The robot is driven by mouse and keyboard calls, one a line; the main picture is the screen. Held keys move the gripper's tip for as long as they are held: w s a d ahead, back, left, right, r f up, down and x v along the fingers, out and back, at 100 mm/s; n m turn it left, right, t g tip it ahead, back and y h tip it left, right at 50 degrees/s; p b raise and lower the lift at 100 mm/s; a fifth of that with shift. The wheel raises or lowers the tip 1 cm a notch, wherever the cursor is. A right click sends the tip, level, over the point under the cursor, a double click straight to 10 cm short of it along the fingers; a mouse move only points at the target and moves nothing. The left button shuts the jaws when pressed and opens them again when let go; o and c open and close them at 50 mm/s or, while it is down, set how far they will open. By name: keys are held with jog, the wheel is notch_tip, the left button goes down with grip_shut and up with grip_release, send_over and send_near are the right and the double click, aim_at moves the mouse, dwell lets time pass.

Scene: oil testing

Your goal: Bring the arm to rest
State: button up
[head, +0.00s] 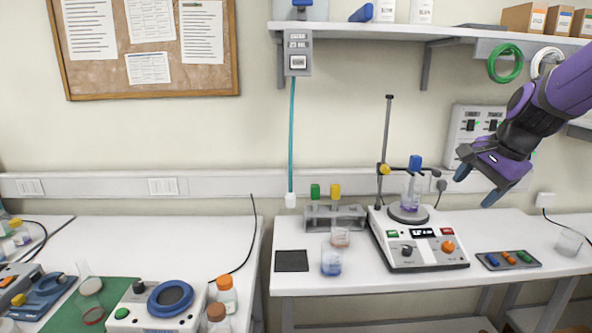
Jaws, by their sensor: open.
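My purple and black arm (549,98) comes in from the right edge and reaches down and left. My gripper (474,190) is open, with two blue-grey fingertips apart and nothing seen between them. It hangs in the air above the right bench (340,278), to the right of a hotplate stirrer (418,238). A flask with purple liquid (411,193) stands on the stirrer plate, beside the stand rod and clamp, with a blue stopper above it. The gripper appears apart from the flask and the clamp.
A black tray of coloured items (508,260) and an empty beaker (569,243) stand on the right. A beaker of blue liquid (331,260) and a grey rack (334,217) are left of the stirrer. A wall shelf (452,33) hangs above. A gap separates the two benches.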

jog(key=s+a+r+n+h, duration=0.1)
jog(key=s+n, duration=0.5)
jog(key=s, duration=0.6)
jog(key=s+a+r+n+t+h, duration=0.1)
jog(key=s+a+n, duration=0.3)
jog(key=s, duration=0.7)
jog(key=r+n, duration=0.1)
jog(key=n, duration=0.1)
jog(key=shift+s+a+r+n, duration=0.3)
jog(key=shift+s+a+r, duration=0.05)
jog(key=shift+s+a, duration=0.05)
jog(key=shift+c, duration=0.3)
